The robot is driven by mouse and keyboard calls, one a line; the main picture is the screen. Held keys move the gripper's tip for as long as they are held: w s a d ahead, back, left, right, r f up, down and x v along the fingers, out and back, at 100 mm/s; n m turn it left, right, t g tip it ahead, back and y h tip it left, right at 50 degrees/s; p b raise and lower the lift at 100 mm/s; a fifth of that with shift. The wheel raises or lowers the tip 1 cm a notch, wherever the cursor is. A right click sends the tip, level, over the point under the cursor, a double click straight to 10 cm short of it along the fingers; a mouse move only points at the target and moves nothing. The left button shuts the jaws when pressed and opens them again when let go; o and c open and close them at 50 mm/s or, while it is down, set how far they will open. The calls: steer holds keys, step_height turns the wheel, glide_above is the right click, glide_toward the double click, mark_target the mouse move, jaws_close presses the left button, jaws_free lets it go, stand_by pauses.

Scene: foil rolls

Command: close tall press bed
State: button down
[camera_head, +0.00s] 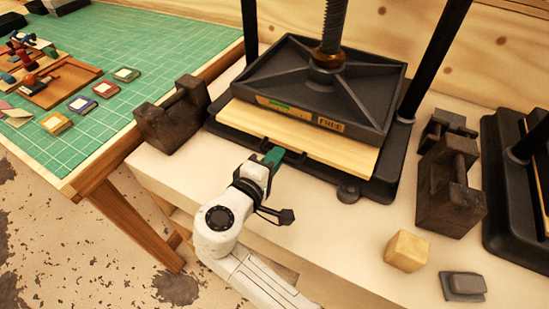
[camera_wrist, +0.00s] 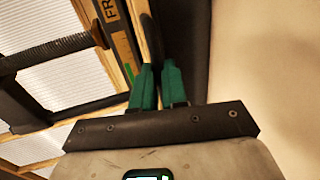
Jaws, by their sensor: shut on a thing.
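The tall press has a dark ribbed platen (camera_head: 318,85) on a thick screw (camera_head: 333,30). Its bed (camera_head: 290,140) shows as a pale wooden board projecting forward under the platen, over a dark base. The board's edge shows in the wrist view (camera_wrist: 134,28). The fingers mostly hide the pull.
A dark weight (camera_head: 172,115) stands left of the press and another (camera_head: 450,185) right of it. A wooden block (camera_head: 406,250) and a grey piece (camera_head: 464,286) lie front right. A second press (camera_head: 515,180) stands at the right edge. A green mat (camera_head: 120,60) covers the left table.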

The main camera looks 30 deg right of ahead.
mark_target(285, 145)
steer(key=x, duration=0.2)
steer(key=r+x, duration=0.1)
steer(key=x, duration=0.1)
steer(key=shift+w+d+f, duration=0.1)
stand_by(0.3)
steer(key=c, duration=1.2)
jaws_free()
steer(key=shift+d, duration=0.1)
steer(key=shift+o, duration=0.2)
steer(key=b+v, duration=0.1)
steer(key=v, duration=0.9)
steer(key=shift+a+b, duration=0.3)
steer(key=shift+a, duration=0.05)
